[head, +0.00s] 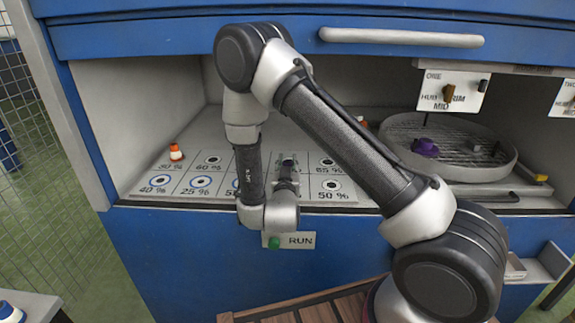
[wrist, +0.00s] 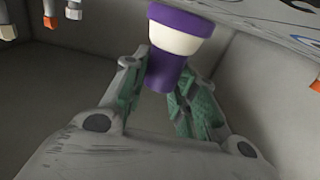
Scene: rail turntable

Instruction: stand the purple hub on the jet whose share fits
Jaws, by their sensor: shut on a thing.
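The purple hub (wrist: 178,45), a purple piece with a white band, is between the green-padded fingers of my gripper (wrist: 167,92) in the wrist view. The jets are ringed spots with share labels: 60 % (head: 213,160), 40 % (head: 160,180), 25 % (head: 201,181), 65 % (head: 328,162) and 50 % (head: 331,185). An orange-and-white piece (head: 176,152) stands at the upper left jet, label apparently 30 %. My arm hides the middle jets.
A round turntable (head: 480,128) at right bears a purple lump (head: 426,148). A RUN panel with a green button (head: 274,242) is on the blue front. A blue-and-white piece (head: 10,312) stands at lower left.

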